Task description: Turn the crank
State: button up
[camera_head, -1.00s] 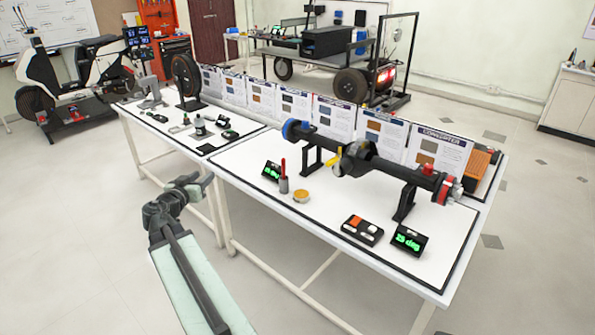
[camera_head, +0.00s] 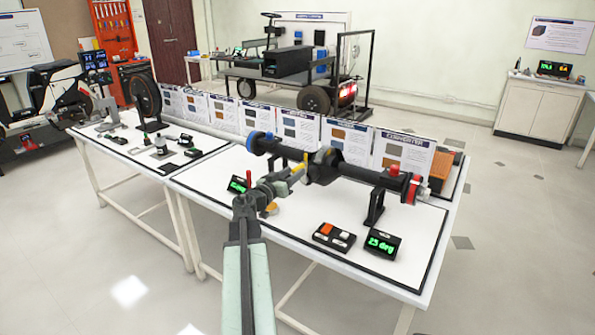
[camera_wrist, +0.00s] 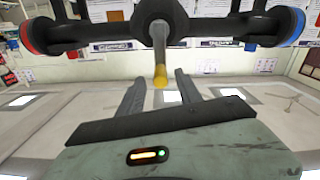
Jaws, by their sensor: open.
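A dark axle assembly (camera_head: 352,172) lies on two black stands on the white table, with a blue end at left and a red end at right. A short shaft with a yellow tip (camera_head: 305,163), seemingly the crank, comes out of its round middle housing (camera_head: 323,165). My gripper (camera_head: 292,176) is just left of and in front of that housing. In the wrist view the grey shaft with its yellow end (camera_wrist: 160,75) points toward me, and my open gripper (camera_wrist: 160,88) has a finger on each side of it. I cannot tell whether the tip is between the fingers or beyond them.
A display reading 25 deg (camera_head: 382,244) and a box with orange and white buttons (camera_head: 333,236) stand at the table's front right. Information cards (camera_head: 298,133) line the back. An orange finned block (camera_head: 440,170) is at the right end.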

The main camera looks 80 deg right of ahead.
jog(key=x, duration=0.3)
jog(key=shift+d, duration=0.3)
grip_shut()
jog(key=shift+a, duration=0.1)
dwell(1.0)
